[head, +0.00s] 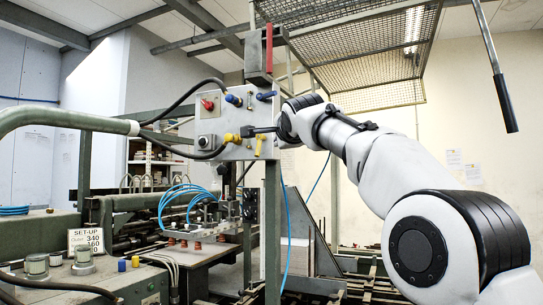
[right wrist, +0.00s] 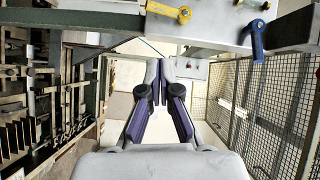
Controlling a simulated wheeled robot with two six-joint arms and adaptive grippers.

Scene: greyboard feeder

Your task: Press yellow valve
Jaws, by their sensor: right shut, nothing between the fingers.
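A yellow valve (head: 232,138) sits on the lower part of the grey control panel (head: 222,121) in the head view. A yellow lever (head: 259,146) hangs beside it, at the panel's right edge. Yellow also shows at the top of the right wrist view (right wrist: 193,9), above my fingers. My right gripper (head: 252,131) is shut and empty, its tips pointing left at the panel's right edge, close by the yellow parts. In the right wrist view, the fingertips (right wrist: 160,68) meet below the panel strip. I cannot tell whether they touch anything. My left gripper is not in view.
The panel also carries a red knob (head: 207,104) and a blue valve (head: 233,100). A blue lever (head: 266,95) sits at its upper right, above my gripper. A wire mesh guard (right wrist: 262,112) stands to the right in the right wrist view.

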